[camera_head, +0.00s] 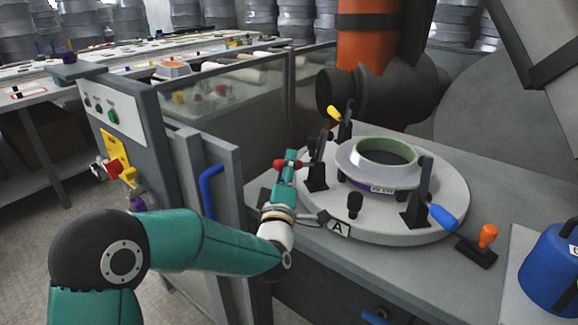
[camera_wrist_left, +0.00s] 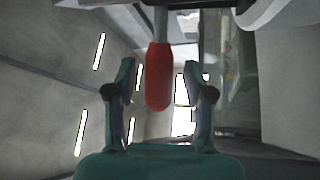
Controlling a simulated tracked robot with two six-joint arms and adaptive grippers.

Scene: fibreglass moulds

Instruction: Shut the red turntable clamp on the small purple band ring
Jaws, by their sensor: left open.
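The red clamp handle (camera_head: 289,163) sticks out to the left of its black clamp post (camera_head: 316,170), at the left rim of the round grey turntable (camera_head: 440,222). My left gripper (camera_head: 287,166) is at this handle, jaws open. In the left wrist view the red handle (camera_wrist_left: 158,77) hangs from a grey rod between the two open fingers (camera_wrist_left: 168,80), with gaps on both sides. The ring (camera_head: 376,165), pale with a green inside, sits in the middle of the turntable. A purple band (camera_head: 366,187) shows low on it, partly hidden. My right gripper is not in view.
Other clamps on the turntable have a yellow handle (camera_head: 334,113) and a blue handle (camera_head: 443,217). A label A (camera_head: 339,228) is on the front rim. An orange-knobbed lever (camera_head: 487,236) and a blue container (camera_head: 552,268) stand at right. A grey cabinet with a blue handle (camera_head: 210,190) is at left.

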